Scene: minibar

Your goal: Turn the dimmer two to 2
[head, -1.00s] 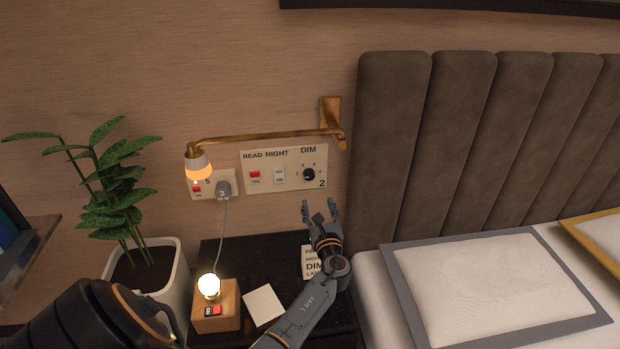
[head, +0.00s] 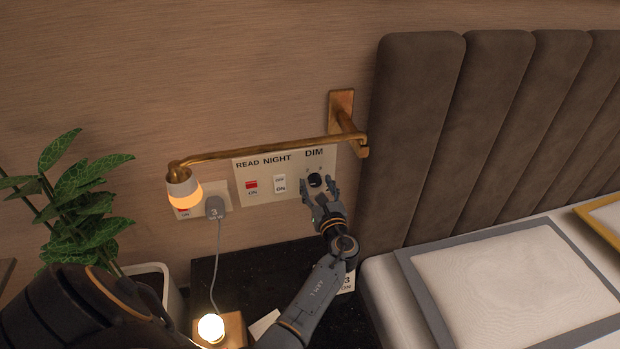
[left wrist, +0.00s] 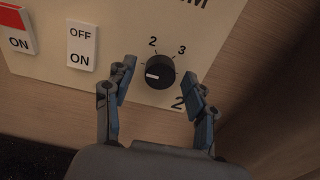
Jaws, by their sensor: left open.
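The black round dimmer knob (head: 315,180) sits under the word DIM on the white wall panel (head: 240,192). In the left wrist view the knob (left wrist: 161,70) has a white pointer mark toward the left. A 2 and a 3 are printed above it. A large 2 is on the panel at its lower right. My left gripper (head: 318,187) is open in front of the knob. In the left wrist view its fingers (left wrist: 159,80) stand on either side of the knob, apart from it. The right gripper is not in view.
A red READ switch (head: 252,187) and a white NIGHT switch (head: 280,184) are left of the knob. A brass lamp arm (head: 260,149) crosses above the panel. A plugged-in grey plug (head: 214,207) is at left, the padded headboard (head: 410,150) at right.

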